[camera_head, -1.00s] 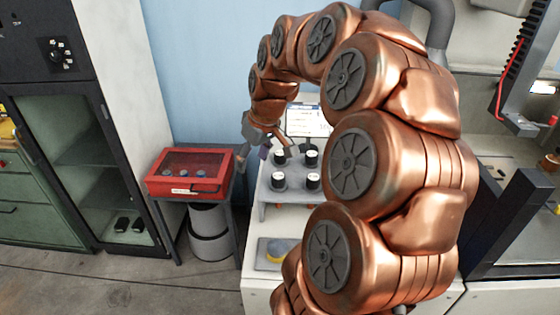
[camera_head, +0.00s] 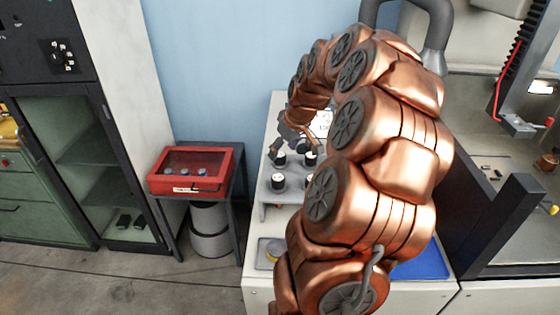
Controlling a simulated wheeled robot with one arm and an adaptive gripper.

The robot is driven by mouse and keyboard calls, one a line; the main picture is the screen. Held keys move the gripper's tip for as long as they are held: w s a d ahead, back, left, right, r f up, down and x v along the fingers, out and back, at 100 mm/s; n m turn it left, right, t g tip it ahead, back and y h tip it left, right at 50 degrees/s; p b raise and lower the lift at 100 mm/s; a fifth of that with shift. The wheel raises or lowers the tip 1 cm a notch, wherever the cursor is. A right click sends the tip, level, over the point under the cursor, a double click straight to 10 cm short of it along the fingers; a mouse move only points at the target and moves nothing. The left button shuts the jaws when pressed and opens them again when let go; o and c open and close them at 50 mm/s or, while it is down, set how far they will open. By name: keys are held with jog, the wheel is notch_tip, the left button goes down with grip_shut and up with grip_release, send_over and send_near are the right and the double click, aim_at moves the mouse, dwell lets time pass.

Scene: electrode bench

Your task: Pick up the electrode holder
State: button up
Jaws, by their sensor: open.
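Several electrode holders, short dark cylinders with white tops, stand upright on a grey rack (camera_head: 264,207) on the white bench. One holder (camera_head: 280,158) is at the back left, one (camera_head: 311,159) at the back right and one (camera_head: 278,181) at the front left. My gripper (camera_head: 296,156) is open and points down over the back row, its fingers spread near the two back holders. I cannot tell whether it touches either one. My arm hides the right part of the rack.
A red case (camera_head: 190,187) with a clear lid stands on a small dark table left of the bench. A blue surface (camera_head: 426,264) shows at right, beside a dark machine frame (camera_head: 490,225).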

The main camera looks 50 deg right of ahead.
aim_at(280, 155)
jog(key=shift+p+x, duration=0.65)
jog(key=shift+x, duration=1.05)
jog(key=shift+a, duration=0.1)
grip_shut()
